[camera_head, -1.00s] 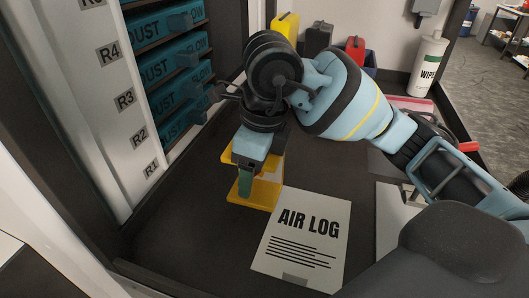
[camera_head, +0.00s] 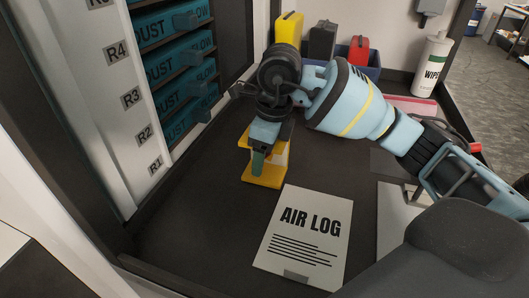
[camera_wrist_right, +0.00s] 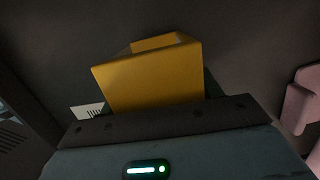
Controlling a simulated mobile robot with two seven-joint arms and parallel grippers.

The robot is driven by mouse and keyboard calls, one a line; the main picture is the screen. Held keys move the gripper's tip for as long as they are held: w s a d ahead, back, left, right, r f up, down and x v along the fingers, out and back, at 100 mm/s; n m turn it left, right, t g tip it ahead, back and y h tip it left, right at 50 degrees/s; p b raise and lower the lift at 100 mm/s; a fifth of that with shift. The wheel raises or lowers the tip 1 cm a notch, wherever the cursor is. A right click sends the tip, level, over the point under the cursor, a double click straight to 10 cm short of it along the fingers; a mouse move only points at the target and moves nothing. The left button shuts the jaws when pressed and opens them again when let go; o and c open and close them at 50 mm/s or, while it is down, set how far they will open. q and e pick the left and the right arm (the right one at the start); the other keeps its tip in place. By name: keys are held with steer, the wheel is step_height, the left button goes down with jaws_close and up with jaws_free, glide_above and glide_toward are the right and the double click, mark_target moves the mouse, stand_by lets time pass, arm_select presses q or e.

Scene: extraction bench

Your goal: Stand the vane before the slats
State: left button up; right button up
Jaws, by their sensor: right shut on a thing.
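My right gripper (camera_head: 258,160) points down over the dark bench, shut on a yellow angular piece that I take for the vane (camera_head: 262,182). The vane has a flat lower plate and an upper part, with a pale patch between. It is close to the bench top; I cannot tell whether it touches. In the right wrist view the vane (camera_wrist_right: 150,80) stands out beyond the gripper as a yellow folded shape with an opening at its top. I cannot pick out the slats for certain. My left gripper is out of view.
A rack with teal cartridges (camera_head: 188,87) and labelled rail (camera_head: 120,75) stands at the left. The AIR LOG sheet (camera_head: 305,240) lies right of the vane. A blue bin (camera_head: 372,71), coloured cases and a wipes bottle (camera_head: 432,65) stand behind. Bench left of the sheet is clear.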

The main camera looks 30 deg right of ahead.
steer(key=shift+f, duration=0.2)
steer(key=shift+f, duration=0.1)
steer(key=o, duration=1.1)
steer(key=shift+c, duration=0.2)
steer(key=r, duration=0.4)
steer(key=s+r, duration=0.1)
steer(key=r, duration=0.3)
steer(key=d+r, duration=0.1)
steer(key=r, duration=0.3)
steer(key=shift+s+r+p, duration=0.1)
steer(key=shift+s+p, duration=0.1)
steer(key=shift+p, duration=0.2)
